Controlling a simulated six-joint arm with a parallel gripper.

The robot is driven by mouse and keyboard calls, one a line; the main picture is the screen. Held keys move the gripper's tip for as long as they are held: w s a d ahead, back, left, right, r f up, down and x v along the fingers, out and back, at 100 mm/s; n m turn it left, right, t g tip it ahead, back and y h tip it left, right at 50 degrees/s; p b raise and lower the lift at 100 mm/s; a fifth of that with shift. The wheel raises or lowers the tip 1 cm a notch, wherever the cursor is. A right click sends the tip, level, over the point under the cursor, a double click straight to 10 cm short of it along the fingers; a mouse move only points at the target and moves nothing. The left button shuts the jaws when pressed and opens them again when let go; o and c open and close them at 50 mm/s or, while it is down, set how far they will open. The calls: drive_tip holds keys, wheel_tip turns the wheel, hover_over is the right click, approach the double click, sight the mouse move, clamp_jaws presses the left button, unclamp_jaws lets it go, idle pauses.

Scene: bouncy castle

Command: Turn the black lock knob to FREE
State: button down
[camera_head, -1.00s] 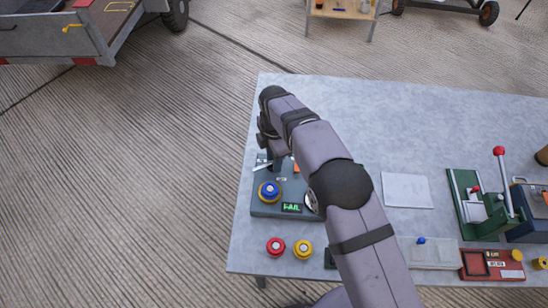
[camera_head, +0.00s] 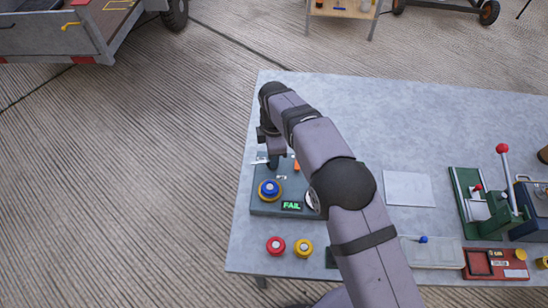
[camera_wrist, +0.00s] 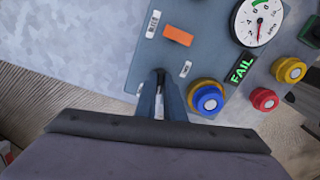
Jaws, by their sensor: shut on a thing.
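The grey-blue panel box (camera_head: 300,208) stands at the left end of the table; it also shows in the wrist view (camera_wrist: 205,35). My gripper (camera_head: 273,163) points down at the panel's back left. In the wrist view its two fingers (camera_wrist: 159,100) are close together, shut on a small dark part at the panel's edge. This appears to be the black lock knob (camera_wrist: 160,77), mostly hidden by the fingers. Small white labels lie near it, one close at its right (camera_wrist: 185,69); their words are too small to read, so the knob's setting cannot be told.
A blue button with a yellow ring (camera_wrist: 208,98), a green FAIL display (camera_wrist: 241,69), a round gauge (camera_wrist: 262,20) and an orange rocker (camera_wrist: 178,35) share the panel. Red (camera_head: 276,246) and yellow (camera_head: 303,249) buttons stand in front. A green lever press (camera_head: 470,205) stands right.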

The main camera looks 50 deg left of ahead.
drive_tip(key=shift+m, duration=1.2)
drive_tip(key=shift+b, duration=0.3)
drive_tip(key=c, duration=1.9)
unclamp_jaws()
drive_tip(key=shift+o, duration=0.2)
drive_tip(key=shift+r+b, duration=1)
drive_tip(key=shift+r, duration=2.7)
